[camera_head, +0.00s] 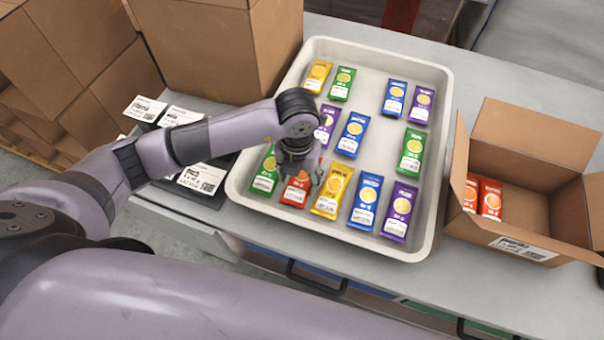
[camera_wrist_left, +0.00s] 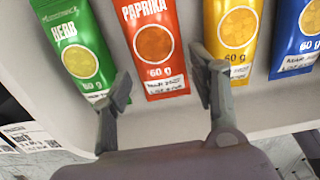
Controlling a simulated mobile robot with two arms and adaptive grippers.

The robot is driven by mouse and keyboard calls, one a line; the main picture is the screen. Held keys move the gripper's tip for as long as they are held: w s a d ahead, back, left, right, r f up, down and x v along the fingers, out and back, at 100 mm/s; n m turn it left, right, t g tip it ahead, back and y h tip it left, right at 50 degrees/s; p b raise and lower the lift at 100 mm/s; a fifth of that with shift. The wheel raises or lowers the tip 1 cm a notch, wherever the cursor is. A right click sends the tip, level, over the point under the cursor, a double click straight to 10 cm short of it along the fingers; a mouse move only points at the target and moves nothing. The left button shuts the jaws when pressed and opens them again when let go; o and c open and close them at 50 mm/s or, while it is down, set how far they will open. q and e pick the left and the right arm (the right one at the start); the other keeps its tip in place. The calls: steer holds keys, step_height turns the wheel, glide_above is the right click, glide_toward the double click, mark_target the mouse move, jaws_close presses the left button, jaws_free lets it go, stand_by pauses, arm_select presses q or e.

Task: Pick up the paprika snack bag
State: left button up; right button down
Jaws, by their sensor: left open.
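The red paprika snack bag (camera_head: 296,192) lies face up in the near row of the white tray (camera_head: 246,208), between a green herb bag (camera_head: 265,172) and a yellow bag (camera_head: 333,192). In the wrist view the paprika bag (camera_wrist_left: 152,45) shows its name and "60 g". My left gripper (camera_head: 303,180) is over this bag and partly hides it in the head view. In the wrist view the left gripper (camera_wrist_left: 160,75) is open, its fingers apart on either side of the bag's lower end. Nothing is held.
Blue, purple, green and yellow bags lie elsewhere in the tray. An open cardboard box (camera_head: 560,222) at the right holds two red bags (camera_head: 490,199). Closed cartons (camera_head: 220,50) stand behind left. Printed label cards (camera_head: 200,178) lie left of the tray.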

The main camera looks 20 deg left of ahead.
arm_select(q)
steer(key=shift+f, duration=1.4)
steer(key=shift+w, duration=0.1)
steer(key=shift+c, duration=0.3)
steer(key=c, duration=0.7)
steer(key=shift+r, duration=0.15)
steer(key=shift+c, duration=0.2)
